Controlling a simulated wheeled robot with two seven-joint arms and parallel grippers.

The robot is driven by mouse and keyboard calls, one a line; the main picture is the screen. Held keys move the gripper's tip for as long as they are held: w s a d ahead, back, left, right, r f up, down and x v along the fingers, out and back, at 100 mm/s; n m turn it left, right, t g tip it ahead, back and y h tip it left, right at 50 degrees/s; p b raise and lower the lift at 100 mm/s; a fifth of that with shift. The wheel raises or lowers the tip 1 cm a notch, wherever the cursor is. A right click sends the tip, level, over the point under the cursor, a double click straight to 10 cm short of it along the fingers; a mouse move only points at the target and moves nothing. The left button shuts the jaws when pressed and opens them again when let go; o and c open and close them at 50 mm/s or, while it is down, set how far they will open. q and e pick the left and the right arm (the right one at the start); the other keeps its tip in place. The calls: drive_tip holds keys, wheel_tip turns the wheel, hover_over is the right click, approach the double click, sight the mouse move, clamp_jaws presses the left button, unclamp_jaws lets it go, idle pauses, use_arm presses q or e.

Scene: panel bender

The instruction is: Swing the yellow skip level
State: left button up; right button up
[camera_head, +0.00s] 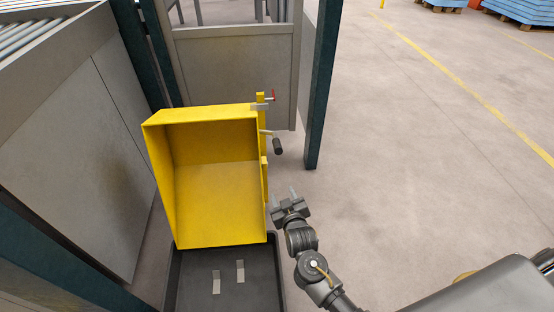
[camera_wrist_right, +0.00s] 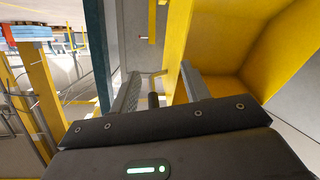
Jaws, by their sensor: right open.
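The yellow skip (camera_head: 215,190) is tipped in the head view, its open side facing me above a dark tray (camera_head: 176,285). A black-gripped handle (camera_head: 277,146) sticks out from the yellow post on its right side. A lever with a red end (camera_head: 273,95) is at the post's top. My right gripper (camera_head: 282,196) is open and empty, right of the skip and below the handle. In the right wrist view the black handle grip (camera_wrist_right: 153,100) shows between the open fingers, apart from them. The skip's yellow side (camera_wrist_right: 250,45) is at the right there. My left gripper is not in view.
Two small metal strips (camera_head: 240,271) lie in the tray. A grey machine panel (camera_head: 110,150) stands left, and a dark post (camera_head: 322,90) rises behind the handle at right. The floor (camera_head: 430,160) to the right is clear. Blue stacks on pallets (camera_head: 520,10) are far off.

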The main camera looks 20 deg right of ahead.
sight(277, 146)
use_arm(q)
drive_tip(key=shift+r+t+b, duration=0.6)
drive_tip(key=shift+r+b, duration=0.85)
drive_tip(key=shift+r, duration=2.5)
use_arm(e)
drive_tip(key=shift+w+r+m+t+h, duration=0.8)
drive_tip(key=shift+w+r+t, duration=0.55)
drive_tip(key=shift+r, duration=4.05)
drive_tip(key=w, duration=0.3)
drive_tip(key=w+d+b, duration=0.1)
drive_tip(key=w, duration=0.5)
drive_tip(key=shift+d+f+b, duration=0.1)
drive_tip(key=shift+d+b, duration=0.25)
drive_tip(key=shift+b, duration=0.05)
drive_tip(key=shift+w, duration=0.45)
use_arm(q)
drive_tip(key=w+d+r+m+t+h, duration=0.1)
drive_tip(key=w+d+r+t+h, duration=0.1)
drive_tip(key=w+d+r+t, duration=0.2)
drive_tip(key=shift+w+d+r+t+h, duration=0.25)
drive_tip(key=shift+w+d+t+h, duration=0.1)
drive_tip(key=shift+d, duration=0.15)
use_arm(e)
clamp_jaws()
